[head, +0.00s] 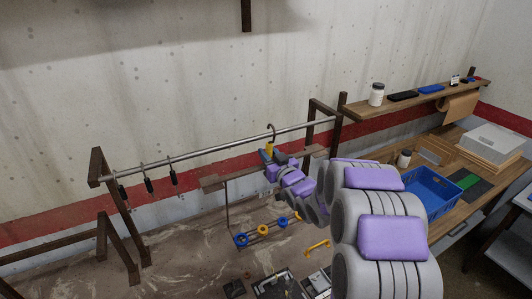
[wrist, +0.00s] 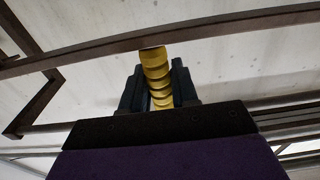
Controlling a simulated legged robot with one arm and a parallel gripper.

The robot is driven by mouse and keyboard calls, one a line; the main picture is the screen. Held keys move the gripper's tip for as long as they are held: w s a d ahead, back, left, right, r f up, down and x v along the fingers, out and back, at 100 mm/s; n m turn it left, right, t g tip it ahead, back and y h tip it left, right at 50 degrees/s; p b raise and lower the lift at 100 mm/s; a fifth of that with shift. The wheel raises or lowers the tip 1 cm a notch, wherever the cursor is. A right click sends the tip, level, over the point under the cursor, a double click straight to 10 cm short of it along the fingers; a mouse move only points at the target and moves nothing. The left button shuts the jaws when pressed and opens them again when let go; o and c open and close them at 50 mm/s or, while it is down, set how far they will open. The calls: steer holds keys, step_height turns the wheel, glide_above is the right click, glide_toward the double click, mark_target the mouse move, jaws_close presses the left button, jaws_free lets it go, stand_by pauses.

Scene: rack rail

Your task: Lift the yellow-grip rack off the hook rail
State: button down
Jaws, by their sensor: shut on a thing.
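The yellow grip (head: 269,148) shows under a dark curved hook (head: 272,129) at the metal hook rail (head: 215,149). The hook's curl stands above the rail line; I cannot tell whether it bears on the rail. My gripper (head: 267,155) is shut on the yellow grip just below the rail. In the wrist view the ribbed yellow grip (wrist: 157,72) stands upright between the two dark fingers of my gripper (wrist: 160,88). The rack's lower part is hard to make out behind my arm.
Several black-gripped hooks (head: 149,184) hang at the rail's left. Brown posts (head: 118,200) carry the rail. Below is a bar with blue and yellow rings (head: 265,231). A blue crate (head: 433,188) stands on the right bench; a shelf (head: 365,108) with a jar is behind.

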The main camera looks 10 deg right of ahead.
steer(key=shift+b+v, duration=0.4)
steer(key=shift+v, duration=2.9)
steer(key=shift+r, duration=0.1)
